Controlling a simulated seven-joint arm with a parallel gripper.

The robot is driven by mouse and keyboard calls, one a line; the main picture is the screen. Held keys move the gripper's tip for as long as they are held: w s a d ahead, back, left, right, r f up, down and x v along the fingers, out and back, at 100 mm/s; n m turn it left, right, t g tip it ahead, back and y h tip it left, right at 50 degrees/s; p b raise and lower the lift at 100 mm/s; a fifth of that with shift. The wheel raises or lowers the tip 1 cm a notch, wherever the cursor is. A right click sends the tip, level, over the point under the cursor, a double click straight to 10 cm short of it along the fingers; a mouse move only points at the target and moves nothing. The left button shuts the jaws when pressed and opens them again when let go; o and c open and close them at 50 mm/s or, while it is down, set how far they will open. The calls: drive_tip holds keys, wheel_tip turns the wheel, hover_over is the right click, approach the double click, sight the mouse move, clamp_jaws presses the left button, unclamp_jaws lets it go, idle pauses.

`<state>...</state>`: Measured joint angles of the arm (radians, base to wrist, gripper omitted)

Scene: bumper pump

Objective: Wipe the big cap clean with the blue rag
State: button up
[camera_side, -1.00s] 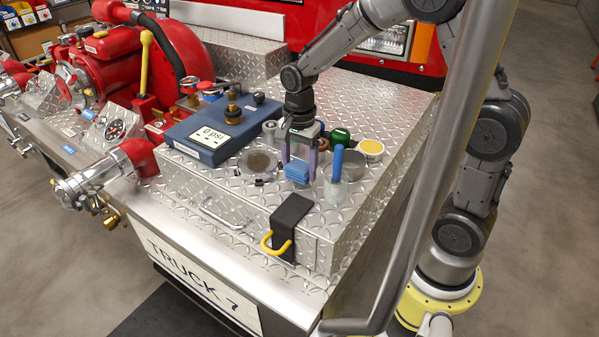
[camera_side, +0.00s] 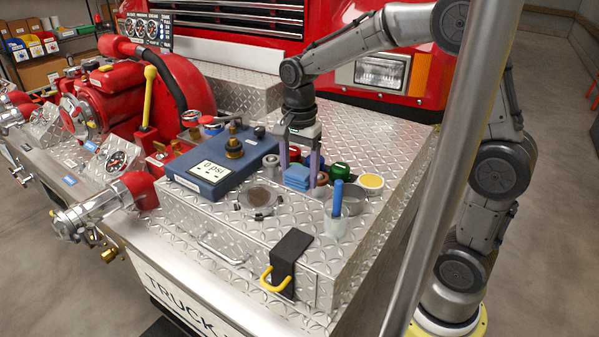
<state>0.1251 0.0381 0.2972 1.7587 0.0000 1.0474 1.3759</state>
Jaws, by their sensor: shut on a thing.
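My gripper (camera_side: 298,170) points down above the diamond-plate deck, its two purple-grey fingers on either side of the folded blue rag (camera_side: 297,178). It is shut on the rag. A wide round grey piece with lugs and a dark brown patch in its middle (camera_side: 259,197) lies on the deck to the front left of the rag; it looks like the big cap. The rag is apart from it. Whether the rag touches the deck or hangs just above it, I cannot tell.
A clear cup with a blue-handled tool (camera_side: 337,210) stands front right. A green cap (camera_side: 340,171), a yellow-topped tin (camera_side: 370,184) and a grey round dish (camera_side: 357,200) crowd the right. The front deck is mostly clear.

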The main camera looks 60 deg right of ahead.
drive_tip(key=shift+c, duration=0.6)
drive_tip(key=w+r, duration=0.3)
drive_tip(key=w, duration=0.4)
approach(247, 190)
drive_tip(key=shift+a+f, duration=0.15)
drive_tip(key=shift+f, duration=1.45)
drive_tip(key=shift+a+f, duration=0.15)
drive_tip(key=shift+f, duration=1.45)
drive_tip(key=shift+s+f, duration=0.2)
drive_tip(key=shift+s, duration=0.15)
drive_tip(key=shift+c, duration=0.6)
drive_tip(key=shift+s+f, duration=0.1)
drive_tip(key=shift+s, duration=3.35)
drive_tip(key=shift+w, duration=3.75)
drive_tip(key=shift+d, duration=0.3)
drive_tip(key=shift+s+d, duration=0.15)
drive_tip(key=shift+s, duration=3.6)
drive_tip(key=shift+w, duration=3.75)
drive_tip(key=shift+w+r, duration=0.1)
drive_tip(key=shift+r, duration=4.1)
